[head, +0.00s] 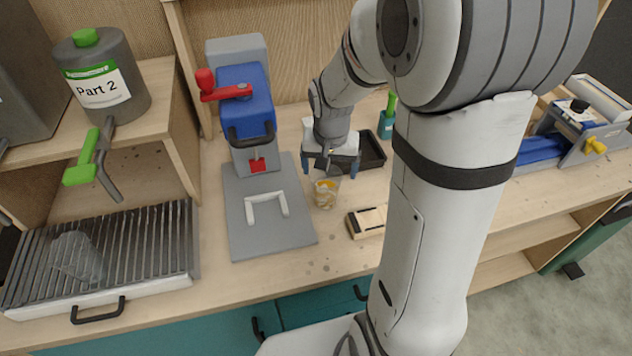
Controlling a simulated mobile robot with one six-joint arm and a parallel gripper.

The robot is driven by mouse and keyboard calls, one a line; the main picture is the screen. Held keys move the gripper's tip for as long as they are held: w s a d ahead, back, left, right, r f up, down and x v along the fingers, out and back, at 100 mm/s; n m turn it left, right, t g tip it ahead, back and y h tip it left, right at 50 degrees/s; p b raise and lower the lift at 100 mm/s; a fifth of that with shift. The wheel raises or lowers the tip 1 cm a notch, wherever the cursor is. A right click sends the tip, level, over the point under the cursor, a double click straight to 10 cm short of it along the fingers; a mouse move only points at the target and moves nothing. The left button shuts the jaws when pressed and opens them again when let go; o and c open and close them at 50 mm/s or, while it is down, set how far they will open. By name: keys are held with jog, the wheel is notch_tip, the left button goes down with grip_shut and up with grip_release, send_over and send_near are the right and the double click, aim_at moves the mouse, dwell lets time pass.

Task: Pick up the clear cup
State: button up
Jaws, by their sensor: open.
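A small clear cup (326,193) with white and orange-yellow contents stands on the wooden worktop, right of the grey base plate. My gripper (331,169) points down with its fingers spread, just above and around the cup's rim in the picture. I cannot tell whether the fingertips reach below the rim or touch it. Nothing is seen held.
A blue and grey press (245,110) with a red lever stands on the grey base plate (270,235). A black tray (371,152) lies behind my gripper, and a small wood-and-black block (366,222) lies to the right. A "Part 2" canister (105,85) stands upper left.

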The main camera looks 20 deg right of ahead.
aim_at(326, 183)
jog(key=f, duration=0.4)
jog(key=f+p, duration=0.1)
jog(key=f, duration=0.1)
jog(key=shift+w+a, duration=0.3)
jog(key=c, duration=0.8)
